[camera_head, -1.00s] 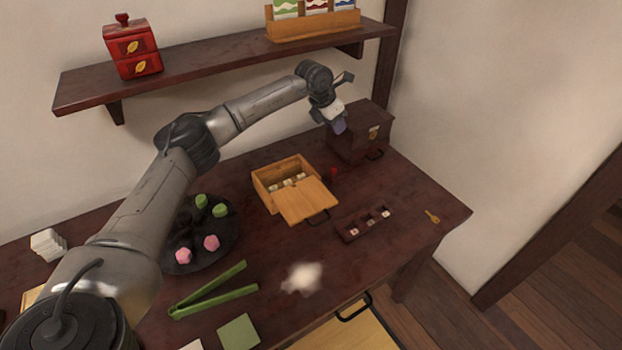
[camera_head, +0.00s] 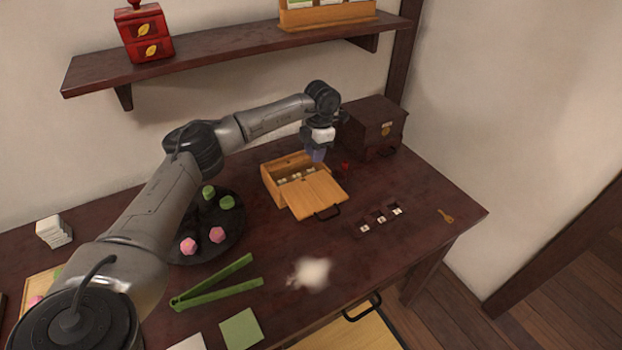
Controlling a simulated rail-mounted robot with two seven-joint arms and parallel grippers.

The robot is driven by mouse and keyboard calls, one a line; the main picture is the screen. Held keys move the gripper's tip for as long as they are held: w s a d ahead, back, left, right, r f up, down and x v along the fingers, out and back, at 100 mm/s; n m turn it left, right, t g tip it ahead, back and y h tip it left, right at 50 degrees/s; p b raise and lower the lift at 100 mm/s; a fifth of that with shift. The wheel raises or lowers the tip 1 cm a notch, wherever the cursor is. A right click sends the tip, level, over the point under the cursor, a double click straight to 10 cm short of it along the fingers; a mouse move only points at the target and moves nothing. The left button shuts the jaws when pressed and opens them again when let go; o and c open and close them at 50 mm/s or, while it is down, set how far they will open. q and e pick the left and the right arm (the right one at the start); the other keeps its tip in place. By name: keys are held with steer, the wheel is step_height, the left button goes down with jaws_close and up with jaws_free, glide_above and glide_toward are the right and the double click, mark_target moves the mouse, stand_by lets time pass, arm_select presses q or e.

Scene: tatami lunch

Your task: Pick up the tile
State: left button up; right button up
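Several small pale tiles (camera_head: 296,177) lie in the open part of a wooden box (camera_head: 272,186) with its lid (camera_head: 318,193) slid partly off to the front. More white tiles (camera_head: 381,219) sit in a dark rack to the right of the box. My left gripper (camera_head: 317,155) hangs pointing down at the back right of the box. Its fingers are small and dark here, and I cannot tell whether they are open or shut, or hold anything. My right gripper is not in view.
A dark chest (camera_head: 374,122) stands just behind the gripper, with a small red object (camera_head: 345,167) nearby. A black plate of sweets (camera_head: 238,240), green tongs (camera_head: 218,281) and a white patch (camera_head: 312,272) are nearer. A shelf (camera_head: 215,50) hangs above.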

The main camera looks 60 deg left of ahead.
mark_target(311, 170)
arm_select(q)
steer(key=shift+f+b, duration=0.3)
steer(key=shift+f, duration=0.45)
steer(key=f+b, duration=0.1)
steer(key=f, duration=0.1)
steer(key=f+b, duration=0.1)
steer(key=shift+s+a+f+b, duration=0.1)
steer(key=shift+s+f+b, duration=0.3)
steer(key=shift+s+f, duration=0.1)
steer(key=shift+f, duration=0.35)
steer(key=shift+r, duration=0.1)
steer(key=shift+c, duration=0.7)
jaws_close()
